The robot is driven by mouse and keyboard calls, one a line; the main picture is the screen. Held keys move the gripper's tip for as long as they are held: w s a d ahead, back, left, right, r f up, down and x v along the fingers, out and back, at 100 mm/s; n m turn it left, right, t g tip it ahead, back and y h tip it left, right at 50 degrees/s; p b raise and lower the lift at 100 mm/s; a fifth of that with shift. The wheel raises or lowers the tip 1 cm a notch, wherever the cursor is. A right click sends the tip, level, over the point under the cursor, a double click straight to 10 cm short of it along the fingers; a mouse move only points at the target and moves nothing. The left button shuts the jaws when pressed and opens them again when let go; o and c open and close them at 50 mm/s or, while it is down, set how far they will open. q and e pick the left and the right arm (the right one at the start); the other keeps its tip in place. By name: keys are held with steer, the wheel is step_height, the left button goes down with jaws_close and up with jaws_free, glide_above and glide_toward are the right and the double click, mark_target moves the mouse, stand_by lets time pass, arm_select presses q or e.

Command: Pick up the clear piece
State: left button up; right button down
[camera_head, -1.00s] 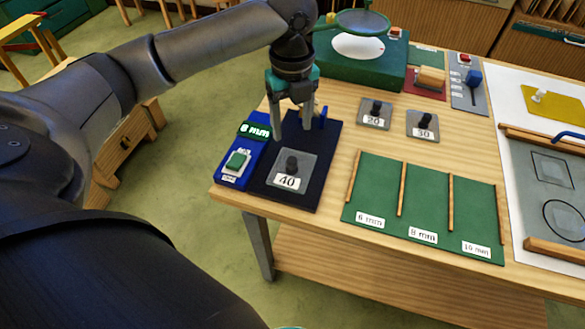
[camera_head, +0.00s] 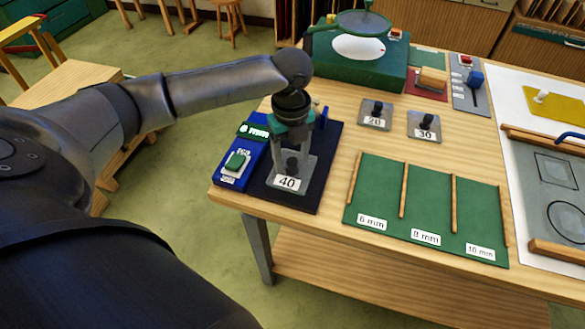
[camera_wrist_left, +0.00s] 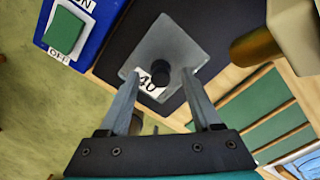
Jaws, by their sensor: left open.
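A clear square piece (camera_head: 308,171) with a black knob and a label reading 40 lies on the dark mat (camera_head: 330,145). In the left wrist view the clear piece (camera_wrist_left: 183,48) shows with its knob near the fingertips. My left gripper (camera_head: 291,158) is open just above the piece, fingers pointing down. In the left wrist view the fingers of my left gripper (camera_wrist_left: 162,74) stand apart on either side of the knob, with no clear contact. Two similar pieces, labelled 20 (camera_head: 375,113) and 30 (camera_head: 425,124), lie farther back. My right gripper is not in view.
A blue box (camera_head: 228,182) with a green switch stands left of the mat. A green board (camera_head: 385,185) with wooden dividers lies to the right. A green stand (camera_head: 340,70) with a magnifier is behind. Bare tabletop lies between mat and board.

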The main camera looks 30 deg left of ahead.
arm_select(q)
jaws_close()
stand_by(0.3)
steer(key=shift+r, duration=0.1)
